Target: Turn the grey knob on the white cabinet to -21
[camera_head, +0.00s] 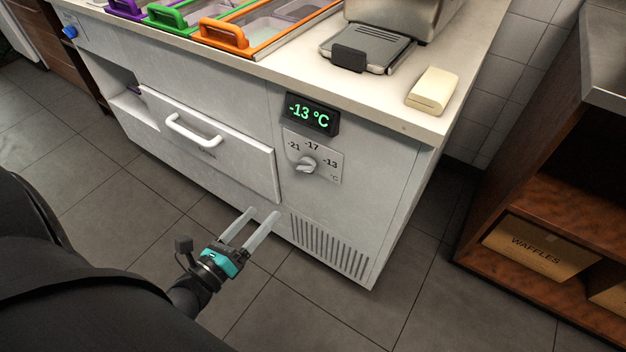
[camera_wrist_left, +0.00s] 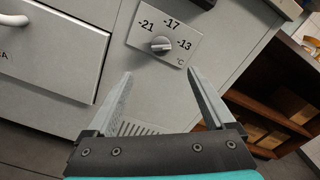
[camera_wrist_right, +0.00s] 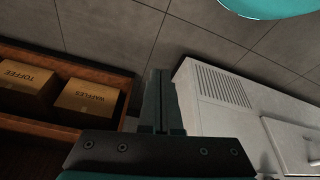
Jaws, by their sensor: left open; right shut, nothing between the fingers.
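The grey knob (camera_head: 307,164) sits on a dial plate (camera_head: 326,166) marked -21, -17 and -13 on the white cabinet (camera_head: 375,185) front. Its pointer looks turned toward -13. The display (camera_head: 312,113) above reads -13 °C in green. In the left wrist view the knob (camera_wrist_left: 160,44) shows ahead, beyond the fingertips. My left gripper (camera_head: 263,216) is open and empty, below and left of the knob, apart from it. It also shows in the left wrist view (camera_wrist_left: 160,85). My right gripper (camera_wrist_right: 160,75) is shut and empty in the right wrist view, away from the knob.
A white drawer (camera_head: 210,146) with a bar handle (camera_head: 194,132) is left of the dial. A vent (camera_head: 330,246) is below. Toppings trays and a waffle iron (camera_head: 367,46) stand on the counter. A wooden shelf (camera_head: 545,220) with boxes stands right. The floor before the cabinet is clear.

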